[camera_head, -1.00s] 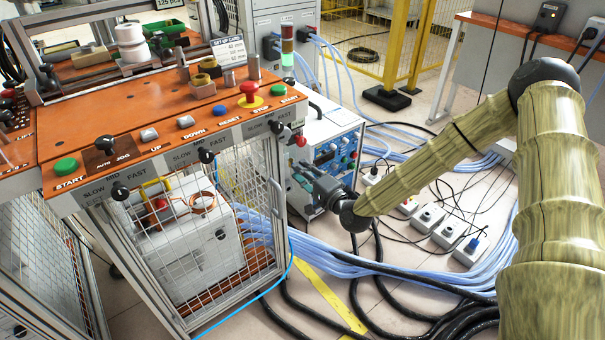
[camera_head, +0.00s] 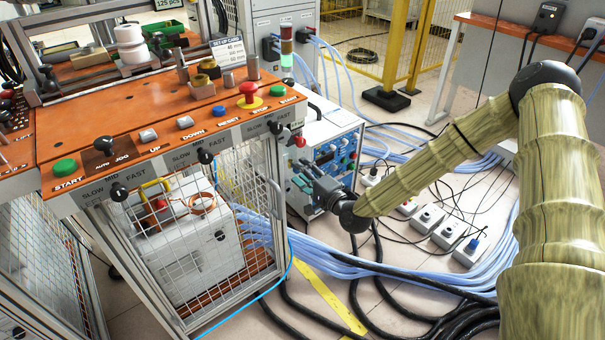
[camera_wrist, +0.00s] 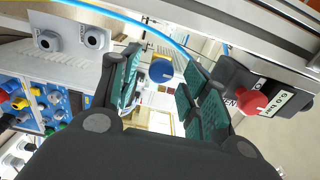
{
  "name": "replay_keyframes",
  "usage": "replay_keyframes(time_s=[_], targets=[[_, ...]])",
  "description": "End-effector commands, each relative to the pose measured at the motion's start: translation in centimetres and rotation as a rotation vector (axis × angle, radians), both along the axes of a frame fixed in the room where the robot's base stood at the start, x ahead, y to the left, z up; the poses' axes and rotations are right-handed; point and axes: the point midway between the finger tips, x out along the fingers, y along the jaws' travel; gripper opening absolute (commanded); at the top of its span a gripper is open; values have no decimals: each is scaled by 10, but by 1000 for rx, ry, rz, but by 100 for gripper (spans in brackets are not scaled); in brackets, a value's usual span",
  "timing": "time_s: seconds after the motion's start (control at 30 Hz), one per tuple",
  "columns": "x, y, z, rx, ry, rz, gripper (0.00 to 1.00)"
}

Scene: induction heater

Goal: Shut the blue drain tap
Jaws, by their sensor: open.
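A round blue knob (camera_wrist: 161,71), which looks like the blue drain tap, shows in the wrist view between and beyond my fingertips. My gripper (camera_wrist: 163,80) is open, with a green-padded finger on either side of the knob in the picture. I see no contact between the pads and the knob, and cannot judge the distance. In the head view my gripper (camera_head: 302,180) is at the front of the white heater unit (camera_head: 320,130), beside the caged bench. I cannot make out the blue knob there.
A red knob (camera_wrist: 252,103) on a dark box, by a "0.0 bar" label, is to the right. A panel of coloured knobs (camera_wrist: 40,103) is at the left. A blue hose (camera_wrist: 150,25) crosses above. The caged bench (camera_head: 215,230) stands close; cables cover the floor.

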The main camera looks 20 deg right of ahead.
Motion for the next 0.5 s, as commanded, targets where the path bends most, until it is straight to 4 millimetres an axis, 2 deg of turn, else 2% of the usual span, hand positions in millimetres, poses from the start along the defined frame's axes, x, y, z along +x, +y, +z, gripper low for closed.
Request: replay_keyframes(time_s=[0.13,0.27,0.5], targets=[[-3,-1,0,0,1,0,46],[-14,-6,-1,1,1,-1,46],[-54,-20,0,2,1,-1,46]])
